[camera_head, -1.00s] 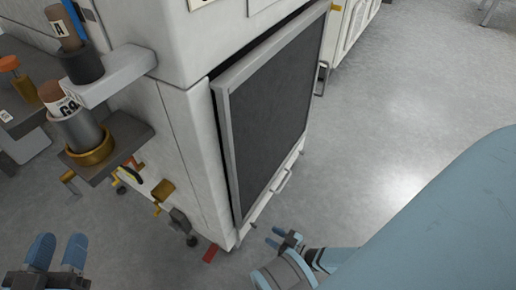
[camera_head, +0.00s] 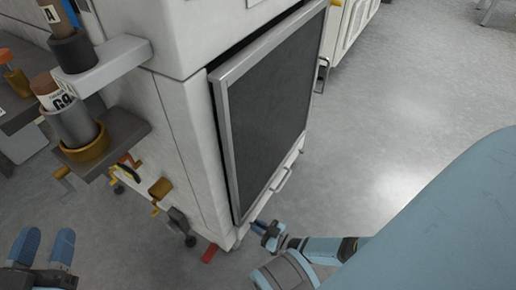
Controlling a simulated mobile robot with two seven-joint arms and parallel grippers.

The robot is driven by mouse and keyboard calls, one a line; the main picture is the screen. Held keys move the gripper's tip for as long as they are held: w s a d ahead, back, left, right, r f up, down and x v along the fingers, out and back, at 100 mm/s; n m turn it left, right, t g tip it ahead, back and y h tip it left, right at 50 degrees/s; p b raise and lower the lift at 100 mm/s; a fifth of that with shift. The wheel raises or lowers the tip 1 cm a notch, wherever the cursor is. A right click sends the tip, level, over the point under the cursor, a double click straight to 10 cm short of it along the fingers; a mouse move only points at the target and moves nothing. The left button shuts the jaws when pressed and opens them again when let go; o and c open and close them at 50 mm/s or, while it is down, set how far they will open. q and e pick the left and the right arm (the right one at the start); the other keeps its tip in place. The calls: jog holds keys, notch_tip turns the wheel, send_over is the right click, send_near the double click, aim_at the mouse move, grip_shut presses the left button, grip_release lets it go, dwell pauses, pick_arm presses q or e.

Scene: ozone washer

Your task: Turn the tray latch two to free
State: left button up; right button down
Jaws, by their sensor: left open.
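No part in the camera_head view can be told for certain as tray latch two. A white washer cabinet has a dark, grey-framed door (camera_head: 270,115). Below the door is a low white front panel with a bar handle (camera_head: 283,180). My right gripper (camera_head: 262,232) is by the lower front corner of the cabinet, just below the door's bottom corner; whether it touches anything cannot be told, and its finger gap is unclear. My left gripper (camera_head: 44,248) is at the bottom left, open and empty, with its two blue fingers apart.
A side shelf (camera_head: 125,128) holds a grey cylinder (camera_head: 72,122) in a brass ring. A bracket (camera_head: 115,65) above it holds another bottle. Brass handles (camera_head: 160,188) and a red pedal (camera_head: 209,254) are lower down. The floor (camera_head: 370,150) to the right is clear.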

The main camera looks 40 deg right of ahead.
jog(key=shift+m, duration=0.4)
jog(key=shift+d+f+m, duration=0.1)
jog(key=shift+f+m, duration=0.05)
jog(key=shift+m, duration=4.05)
jog(key=shift+d+f+m, duration=0.1)
jog(key=shift+m, duration=4.1)
jog(key=shift+w, duration=0.1)
jog(key=c, duration=1.1)
grip_release()
